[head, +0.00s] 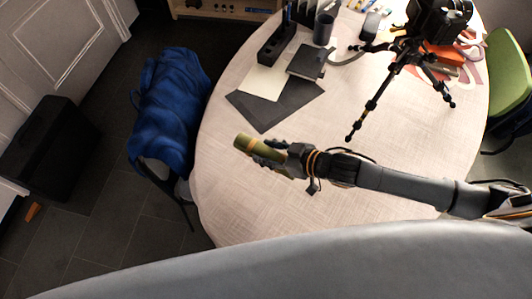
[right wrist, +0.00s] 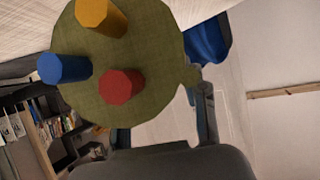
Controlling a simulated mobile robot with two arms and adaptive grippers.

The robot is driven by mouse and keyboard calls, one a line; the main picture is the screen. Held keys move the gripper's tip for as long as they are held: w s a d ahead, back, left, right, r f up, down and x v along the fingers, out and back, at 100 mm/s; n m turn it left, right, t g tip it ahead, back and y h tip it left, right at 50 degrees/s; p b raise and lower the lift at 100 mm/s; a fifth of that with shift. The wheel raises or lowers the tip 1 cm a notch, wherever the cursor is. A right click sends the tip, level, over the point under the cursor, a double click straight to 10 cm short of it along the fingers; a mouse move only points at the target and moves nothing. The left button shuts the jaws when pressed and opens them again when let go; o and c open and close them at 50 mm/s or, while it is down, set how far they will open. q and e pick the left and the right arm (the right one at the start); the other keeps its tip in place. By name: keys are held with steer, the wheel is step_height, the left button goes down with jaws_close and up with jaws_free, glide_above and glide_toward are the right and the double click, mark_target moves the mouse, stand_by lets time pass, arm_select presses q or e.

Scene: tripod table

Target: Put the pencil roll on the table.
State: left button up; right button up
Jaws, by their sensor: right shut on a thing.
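In the right wrist view the roll's round end (right wrist: 150,60) faces the camera, with yellow, blue and red pencil ends sticking out. The pale tabletop shows along the top of that view. I cannot tell whether the roll touches the table. My left gripper is not in view.
Dark sheets (head: 275,102), a dark notebook (head: 308,62) and a black organiser (head: 277,43) lie behind the roll. A black tripod (head: 395,70) stands at the back right. A chair with a blue cloth (head: 172,105) is at the left edge. The table's front left is clear.

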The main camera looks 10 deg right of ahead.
mark_target(266, 156)
steer(key=shift+w+a+f, duration=0.15)
steer(key=shift+w+f, duration=0.75)
steer(key=shift+f, duration=1.7)
steer(key=shift+f, duration=0.1)
steer(key=o, duration=1.3)
steer(key=shift+c, duration=0.2)
steer(key=v, duration=1.2)
steer(key=shift+s, duration=0.1)
